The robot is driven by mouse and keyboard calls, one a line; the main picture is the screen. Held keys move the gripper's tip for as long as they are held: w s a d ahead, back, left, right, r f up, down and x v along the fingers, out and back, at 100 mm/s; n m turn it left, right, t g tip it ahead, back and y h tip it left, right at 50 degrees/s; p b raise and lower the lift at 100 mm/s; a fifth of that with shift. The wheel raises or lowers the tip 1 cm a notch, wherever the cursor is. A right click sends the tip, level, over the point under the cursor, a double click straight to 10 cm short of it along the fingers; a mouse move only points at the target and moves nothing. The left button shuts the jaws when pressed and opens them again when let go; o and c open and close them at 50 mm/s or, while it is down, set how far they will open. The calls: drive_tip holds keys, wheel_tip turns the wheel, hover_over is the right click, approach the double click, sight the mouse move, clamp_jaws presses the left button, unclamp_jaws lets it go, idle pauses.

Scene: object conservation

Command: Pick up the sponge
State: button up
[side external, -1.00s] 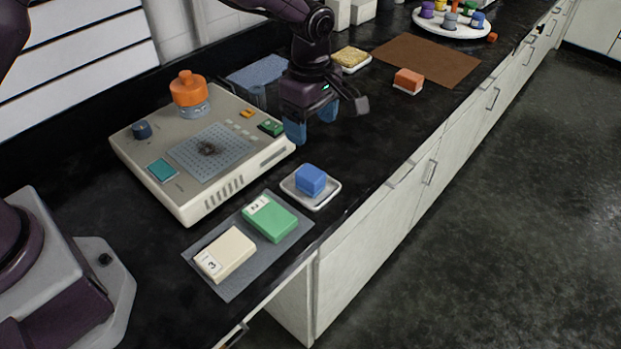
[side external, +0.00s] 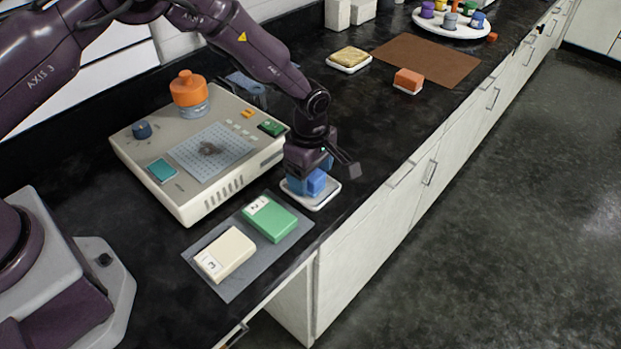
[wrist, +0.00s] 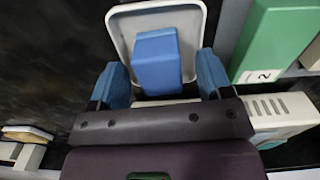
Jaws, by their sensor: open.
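A blue sponge-like block (side external: 316,182) sits on a small white dish (side external: 327,197). My gripper (side external: 308,181) is low at this dish, partly hiding the block. In the wrist view the blue block (wrist: 157,60) lies between the two blue fingertips of my open gripper (wrist: 161,78), with a gap on each side. The white dish (wrist: 119,28) shows around it. A yellow sponge-like block (side external: 350,55) lies on another white dish farther back. An orange block (side external: 408,79) with a pale base lies beside the brown mat.
A green block (side external: 270,218) and a cream block (side external: 226,253) lie on a grey mat (side external: 232,292) in front. A beige machine with an orange-capped container (side external: 189,90) stands left of my gripper. The counter's front edge is close on the right.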

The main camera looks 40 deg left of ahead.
drive_tip(key=shift+f, duration=0.3)
drive_tip(key=c, duration=1)
drive_tip(key=shift+r, duration=0.1)
drive_tip(key=r, duration=0.4)
drive_tip(key=shift+s, duration=0.3)
drive_tip(key=s+a+r, duration=0.3)
drive_tip(key=s+r, duration=0.6)
drive_tip(key=s, duration=0.4)
drive_tip(key=shift+a, duration=0.25)
